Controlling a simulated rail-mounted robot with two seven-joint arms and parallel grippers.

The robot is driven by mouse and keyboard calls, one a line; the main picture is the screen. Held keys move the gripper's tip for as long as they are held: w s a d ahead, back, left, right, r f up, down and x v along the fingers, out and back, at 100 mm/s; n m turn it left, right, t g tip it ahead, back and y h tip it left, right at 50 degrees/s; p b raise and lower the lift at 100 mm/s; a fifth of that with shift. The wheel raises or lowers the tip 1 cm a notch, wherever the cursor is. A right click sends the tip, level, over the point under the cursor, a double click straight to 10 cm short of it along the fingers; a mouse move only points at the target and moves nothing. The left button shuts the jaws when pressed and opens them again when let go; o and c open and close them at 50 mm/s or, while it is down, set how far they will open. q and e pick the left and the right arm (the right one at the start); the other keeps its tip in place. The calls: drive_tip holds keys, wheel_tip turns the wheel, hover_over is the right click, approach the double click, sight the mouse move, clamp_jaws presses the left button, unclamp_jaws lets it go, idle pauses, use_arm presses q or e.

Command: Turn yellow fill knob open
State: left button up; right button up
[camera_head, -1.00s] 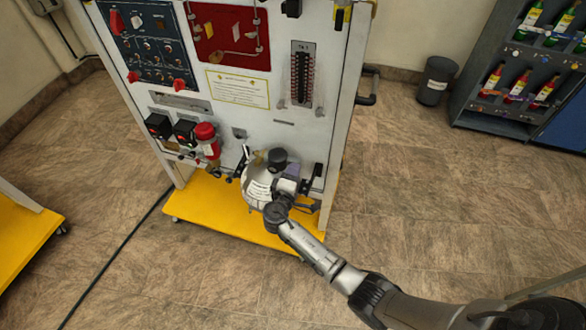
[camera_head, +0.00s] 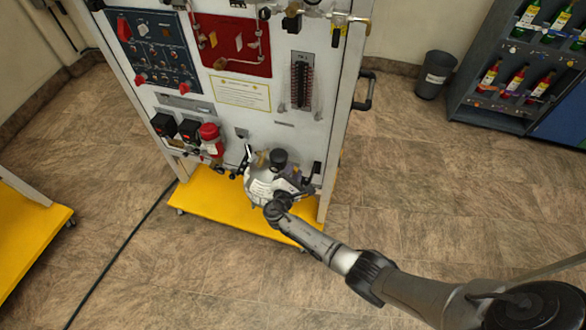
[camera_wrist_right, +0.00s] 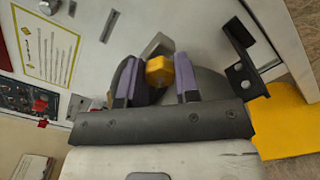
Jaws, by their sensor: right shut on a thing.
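The yellow fill knob (camera_wrist_right: 159,72) shows in the right wrist view between the two purple-padded fingers of my right gripper (camera_wrist_right: 158,80). The gripper is shut on the knob. In the head view my right arm reaches from the lower right to a silver rounded vessel (camera_head: 262,190) at the foot of the white trainer panel (camera_head: 285,125). The arm and wrist hide most of the right gripper there, and the knob's turned angle cannot be told. My left gripper is in neither view.
A black cap (camera_head: 278,157) tops the vessel. A red-topped valve (camera_head: 209,133) and black boxes are to its left. The yellow base (camera_head: 200,205) juts out below. A black bracket (camera_wrist_right: 240,70) stands close right of the fingers. Open tiled floor lies right of the trainer.

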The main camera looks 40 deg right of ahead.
drive_tip(key=n+p, duration=0.2)
drive_tip(key=n, duration=0.1)
drive_tip(key=shift+r+n, duration=0.15)
drive_tip(key=shift+n, duration=0.25)
drive_tip(key=n+p, duration=0.1)
drive_tip(key=n, duration=0.2)
drive_tip(key=shift+p, duration=0.4)
drive_tip(key=n+p, duration=0.1)
drive_tip(key=n, duration=0.2)
drive_tip(key=shift+n+p, duration=0.3)
drive_tip(key=shift+n, duration=0.4)
drive_tip(key=shift+f+n, duration=0.2)
drive_tip(key=shift+n, duration=0.1)
drive_tip(key=o, duration=0.6)
drive_tip(key=shift+o, duration=0.2)
